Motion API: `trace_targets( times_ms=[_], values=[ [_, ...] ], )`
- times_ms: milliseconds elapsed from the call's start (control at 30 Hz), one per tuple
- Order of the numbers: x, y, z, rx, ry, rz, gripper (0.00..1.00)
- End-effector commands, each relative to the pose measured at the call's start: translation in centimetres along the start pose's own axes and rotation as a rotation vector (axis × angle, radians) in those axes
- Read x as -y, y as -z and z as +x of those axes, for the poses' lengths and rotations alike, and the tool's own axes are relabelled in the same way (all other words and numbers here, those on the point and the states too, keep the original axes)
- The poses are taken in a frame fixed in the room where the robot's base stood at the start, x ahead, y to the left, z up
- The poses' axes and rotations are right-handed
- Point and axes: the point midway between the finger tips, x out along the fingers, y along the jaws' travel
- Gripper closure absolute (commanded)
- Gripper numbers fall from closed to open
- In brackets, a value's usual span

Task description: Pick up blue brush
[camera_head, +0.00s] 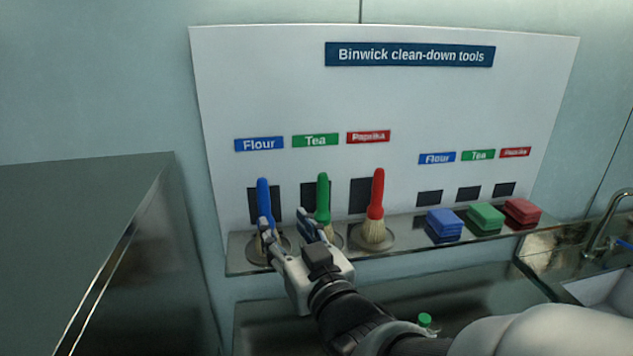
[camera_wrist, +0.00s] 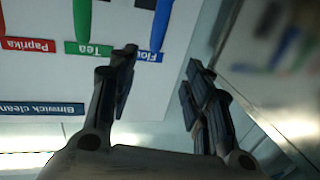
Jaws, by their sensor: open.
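The blue brush (camera_head: 263,198) stands upright, handle up, at the left end of the shelf under the blue Flour label (camera_head: 259,144). Its lower part is mostly hidden behind a finger of my gripper (camera_head: 284,227). My gripper is open and empty in front of the shelf, its fingers pointing toward the board. In the wrist view, which is upside down, the blue handle (camera_wrist: 160,25) shows beyond the gap between the fingertips (camera_wrist: 159,65). I cannot tell whether a finger touches the brush.
The green brush (camera_head: 323,198) stands just right of my gripper, the red brush (camera_head: 376,195) farther right. Blue (camera_head: 444,224), green (camera_head: 485,217) and red (camera_head: 521,212) blocks sit along the shelf (camera_head: 405,240). A dark metal cabinet (camera_head: 80,220) stands left; a faucet (camera_head: 603,225) is right.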

Motion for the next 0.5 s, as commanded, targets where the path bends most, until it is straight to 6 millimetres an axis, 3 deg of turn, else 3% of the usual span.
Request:
trace_targets(
  times_ms=[500],
  values=[
    [-0.1, 0.3, 1.8, 0.002, -0.004, -0.002, 0.54]
  ],
)
